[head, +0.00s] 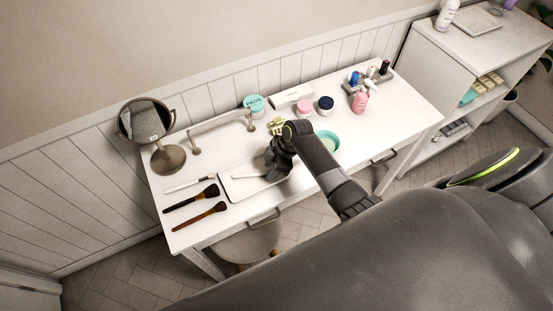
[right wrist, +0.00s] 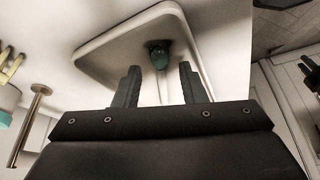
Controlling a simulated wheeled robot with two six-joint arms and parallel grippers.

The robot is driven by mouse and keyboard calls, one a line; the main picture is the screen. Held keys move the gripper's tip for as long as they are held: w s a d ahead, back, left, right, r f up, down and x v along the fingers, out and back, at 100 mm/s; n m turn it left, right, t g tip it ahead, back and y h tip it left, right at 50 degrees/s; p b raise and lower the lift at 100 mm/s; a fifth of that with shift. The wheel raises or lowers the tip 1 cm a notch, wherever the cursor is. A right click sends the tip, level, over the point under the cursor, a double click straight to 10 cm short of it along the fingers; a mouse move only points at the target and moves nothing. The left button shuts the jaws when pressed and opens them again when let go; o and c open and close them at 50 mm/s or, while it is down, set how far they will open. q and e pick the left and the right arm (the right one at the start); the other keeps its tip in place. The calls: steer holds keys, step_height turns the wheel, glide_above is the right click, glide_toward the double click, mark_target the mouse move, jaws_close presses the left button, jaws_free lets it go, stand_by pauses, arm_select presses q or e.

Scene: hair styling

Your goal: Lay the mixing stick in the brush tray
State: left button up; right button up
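The white brush tray (head: 231,195) lies flat on the table; it also fills the middle of the right wrist view (right wrist: 98,58). My right gripper (head: 270,176) is low over the tray's right part. Its fingers (right wrist: 159,88) stand apart. A slim pale stick (head: 248,177) lies in the tray, partly hidden by the gripper. In the right wrist view a dark teal piece (right wrist: 160,53) with a pale shaft shows between and beyond the fingers, apparently on the tray. I cannot tell whether this is the mixing stick. My left gripper is not in view.
A thin white stick-like tool (head: 188,185) and two dark-bristled brushes (head: 192,198) (head: 199,217) lie left of the tray. A mirror (head: 146,124), a low bar rack (head: 222,123), jars (head: 304,107) and a teal bowl (head: 329,140) stand around. Bare tabletop shows at right.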

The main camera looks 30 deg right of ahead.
steer(key=v, duration=1.1)
steer(key=shift+d+r+b, duration=0.2)
steer(key=shift+r+b, duration=0.1)
steer(key=shift+r, duration=0.05)
steer(key=shift+s, duration=0.15)
steer(key=s+d+r+m+t+h, duration=0.1)
steer(key=s+d+m+h, duration=0.2)
steer(key=s+m, duration=0.7)
steer(key=s+d+r+m+t+h, duration=0.1)
steer(key=s+d+m+h, duration=0.3)
steer(key=s, duration=1.1)
step_height(320, 180, down, 26)
steer(key=g+y+b, duration=0.1)
steer(key=b, duration=0.1)
steer(key=s+a+f+g+b, duration=0.1)
steer(key=s+f, duration=1.4)
steer(key=f, duration=0.3)
steer(key=shift+s+m+y+b, duration=0.25)
steer(key=shift+m+y+b, duration=0.05)
steer(key=shift+y+b, duration=0.1)
